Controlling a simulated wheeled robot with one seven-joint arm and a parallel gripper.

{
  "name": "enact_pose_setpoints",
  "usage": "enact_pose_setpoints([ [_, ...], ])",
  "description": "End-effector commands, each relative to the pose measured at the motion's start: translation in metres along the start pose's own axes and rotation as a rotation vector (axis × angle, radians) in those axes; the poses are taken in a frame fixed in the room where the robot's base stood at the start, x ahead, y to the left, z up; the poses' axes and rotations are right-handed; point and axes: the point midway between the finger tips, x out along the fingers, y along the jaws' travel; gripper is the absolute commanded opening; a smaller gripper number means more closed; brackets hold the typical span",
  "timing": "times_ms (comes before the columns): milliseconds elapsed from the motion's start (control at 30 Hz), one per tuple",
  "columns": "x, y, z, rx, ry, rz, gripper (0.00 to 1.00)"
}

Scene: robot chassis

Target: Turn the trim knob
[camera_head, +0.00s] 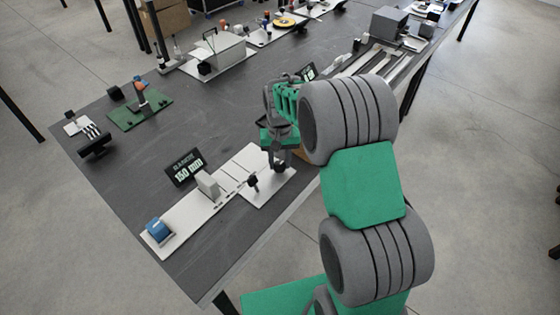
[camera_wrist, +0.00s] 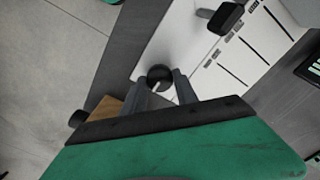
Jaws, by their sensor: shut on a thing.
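The trim knob (camera_wrist: 160,75) is a small round black knob with a white mark, on a white panel (camera_wrist: 180,40) in the wrist view. My gripper (camera_wrist: 160,83) has its two fingers on either side of the knob and is shut on it. In the head view my gripper (camera_head: 278,166) is low over the right end of the white panel (camera_head: 262,198), and it hides most of the knob there. A second black control (camera_head: 252,181) stands to its left; a black handle also shows at the top of the wrist view (camera_wrist: 227,16).
A green board (camera_head: 140,110) lies further back. A wooden piece (camera_wrist: 105,111) is close to my gripper. Dark tabletop (camera_head: 205,120) is clear behind the sign.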

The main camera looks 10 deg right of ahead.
Motion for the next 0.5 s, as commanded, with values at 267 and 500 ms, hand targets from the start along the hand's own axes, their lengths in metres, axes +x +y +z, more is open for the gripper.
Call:
enact_pose_setpoints([
  [267,-0.0010,-0.0003,-0.0009,0.001,0.003,-0.001,0.48],
  [500,-0.0004,0.0000,-0.0004,0.001,0.001,0.000,0.57],
])
